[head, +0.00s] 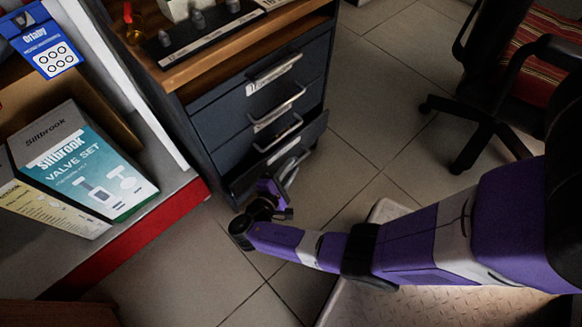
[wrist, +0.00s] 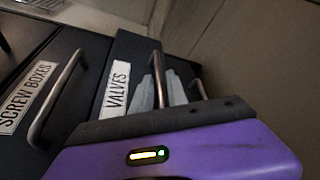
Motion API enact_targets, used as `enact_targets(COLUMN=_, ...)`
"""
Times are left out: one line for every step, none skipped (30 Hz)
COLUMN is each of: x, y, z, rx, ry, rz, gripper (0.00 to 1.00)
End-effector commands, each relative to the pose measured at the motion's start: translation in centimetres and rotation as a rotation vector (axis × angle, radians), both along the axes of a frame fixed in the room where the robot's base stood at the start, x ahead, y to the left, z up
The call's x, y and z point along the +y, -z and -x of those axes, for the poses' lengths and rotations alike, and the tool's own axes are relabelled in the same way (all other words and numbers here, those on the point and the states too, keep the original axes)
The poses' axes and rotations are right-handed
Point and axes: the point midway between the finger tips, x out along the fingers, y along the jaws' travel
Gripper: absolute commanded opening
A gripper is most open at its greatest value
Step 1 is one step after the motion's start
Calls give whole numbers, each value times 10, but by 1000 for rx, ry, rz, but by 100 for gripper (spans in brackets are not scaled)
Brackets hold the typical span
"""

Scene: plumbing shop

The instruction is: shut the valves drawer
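My gripper (head: 283,178) is low at this drawer's front. In the wrist view its two grey fingers (wrist: 161,88) sit close together on either side of the handle bar and look shut on it. The exact contact is hard to see.
Two drawers above look closed; the SCREW BOXES drawer (wrist: 27,97) has its own handle (wrist: 52,98). A shelf with a valve set box (head: 85,165) stands left of the cabinet. An office chair (head: 490,100) is at right. Tiled floor (head: 385,110) between is clear.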

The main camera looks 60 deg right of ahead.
Motion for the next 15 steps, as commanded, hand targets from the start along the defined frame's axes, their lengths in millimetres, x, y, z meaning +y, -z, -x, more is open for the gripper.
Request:
enact_targets(x=-4, y=1, z=0, rx=-1, ry=2, rz=0, gripper=19)
enact_targets(x=-5, y=1, z=0, rx=0, ry=2, rz=1, gripper=19)
enact_targets(x=-7, y=1, z=0, rx=0, ry=2, rz=1, gripper=19)
enact_targets(x=-7, y=1, z=0, rx=0, ry=1, rz=1, gripper=19)
enact_targets(x=-8, y=1, z=0, rx=0, ry=0, rz=1, gripper=19)
enact_targets(x=-8, y=1, z=0, rx=1, ry=-1, rz=1, gripper=19)
enact_targets(x=-8, y=1, z=0, rx=1, ry=-1, rz=1, gripper=19)
enact_targets(x=-8, y=1, z=0, rx=1, ry=-1, rz=1, gripper=19)
enact_targets(x=-8, y=1, z=0, rx=1, ry=-1, rz=1, gripper=19)
enact_targets(x=-8, y=1, z=0, rx=1, ry=-1, rz=1, gripper=19)
enact_targets(x=-8, y=1, z=0, rx=1, ry=-1, rz=1, gripper=19)
enact_targets(x=-8, y=1, z=0, rx=1, ry=-1, rz=1, gripper=13)
enact_targets(x=-8, y=1, z=0, rx=1, ry=-1, rz=1, gripper=7)
enact_targets(x=-8, y=1, z=0, rx=1, ry=-1, rz=1, gripper=1)
enact_targets(x=-8, y=1, z=0, rx=1, ry=-1, rz=1, gripper=0)
